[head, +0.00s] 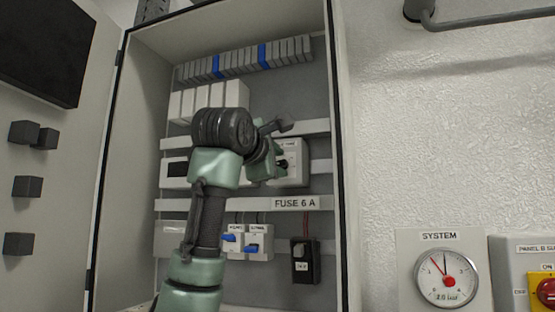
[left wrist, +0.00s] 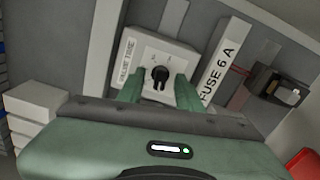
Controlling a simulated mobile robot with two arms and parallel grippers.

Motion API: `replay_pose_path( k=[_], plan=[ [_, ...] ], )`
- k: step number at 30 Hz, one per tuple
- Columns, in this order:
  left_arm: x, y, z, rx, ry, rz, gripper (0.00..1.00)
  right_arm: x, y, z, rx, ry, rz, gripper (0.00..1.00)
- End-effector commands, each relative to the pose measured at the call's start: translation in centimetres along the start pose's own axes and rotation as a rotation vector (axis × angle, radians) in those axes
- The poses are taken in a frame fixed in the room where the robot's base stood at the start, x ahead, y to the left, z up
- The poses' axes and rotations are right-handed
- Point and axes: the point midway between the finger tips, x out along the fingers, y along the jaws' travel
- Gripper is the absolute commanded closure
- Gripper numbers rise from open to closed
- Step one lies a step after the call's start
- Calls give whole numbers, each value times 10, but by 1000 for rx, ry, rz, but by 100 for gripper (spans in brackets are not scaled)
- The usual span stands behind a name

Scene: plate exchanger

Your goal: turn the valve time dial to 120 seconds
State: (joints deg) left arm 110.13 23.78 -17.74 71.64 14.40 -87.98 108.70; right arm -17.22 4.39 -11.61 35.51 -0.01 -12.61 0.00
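The valve time dial is a black knob (left wrist: 160,76) on a white module with a "VALVE TIME" label (left wrist: 127,63) and small scale marks too blurred to read. In the head view the module (head: 293,158) sits on the middle rail of the open cabinet, partly hidden by my left gripper (head: 277,147). In the left wrist view my left gripper (left wrist: 158,91) is open, its two green fingers pointing at the module with the knob between them in the picture. I cannot tell whether they touch the knob. My right gripper is not in view.
Below are a "FUSE 6 A" strip (head: 295,203), two blue-levered breakers (head: 259,243) and a black fuse box (head: 305,260). The cabinet's right edge (head: 340,150) stands close to the module. A pressure gauge (head: 446,277) and a red switch (head: 546,291) are outside at right.

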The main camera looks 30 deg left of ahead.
Motion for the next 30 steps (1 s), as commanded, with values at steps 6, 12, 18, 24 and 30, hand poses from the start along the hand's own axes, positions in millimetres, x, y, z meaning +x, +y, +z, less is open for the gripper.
replay_pose_path(
  k=[6, 12, 18, 24, 30],
  plan=[
    [0, -1, 0, 0, 0, -1, 87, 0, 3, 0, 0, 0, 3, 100],
    [0, -1, 0, 1, -1, -1, 100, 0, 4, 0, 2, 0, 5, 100],
    [0, -1, 1, 23, -2, -3, 100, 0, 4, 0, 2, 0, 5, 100],
    [0, -2, 2, 108, -4, -5, 100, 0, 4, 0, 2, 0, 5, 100],
    [1, -3, 2, 264, -5, -6, 100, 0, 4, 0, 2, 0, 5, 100]
  ],
)
